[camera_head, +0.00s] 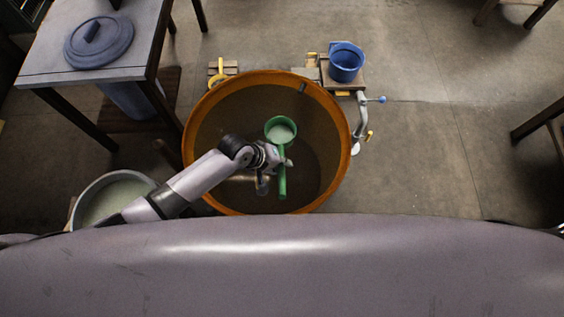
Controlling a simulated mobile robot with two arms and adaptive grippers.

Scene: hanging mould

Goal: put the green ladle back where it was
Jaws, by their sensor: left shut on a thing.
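The green ladle (281,131) has a round cup with pale contents showing in it and a straight green handle that points towards me. My left gripper (284,160) is shut on the green ladle, at the handle just below the cup. It holds the ladle over the large orange-rimmed vat (345,120). The vat's inside looks brown and dark. How high the ladle is above the vat's bottom I cannot tell. My right gripper is not in view.
A grey pot with pale liquid (112,197) stands left of the vat, partly behind my left arm. A blue bucket (346,62) and a metal tap (362,118) are beyond and right of the vat. A table (140,45) with a blue lid (98,42) is upper left.

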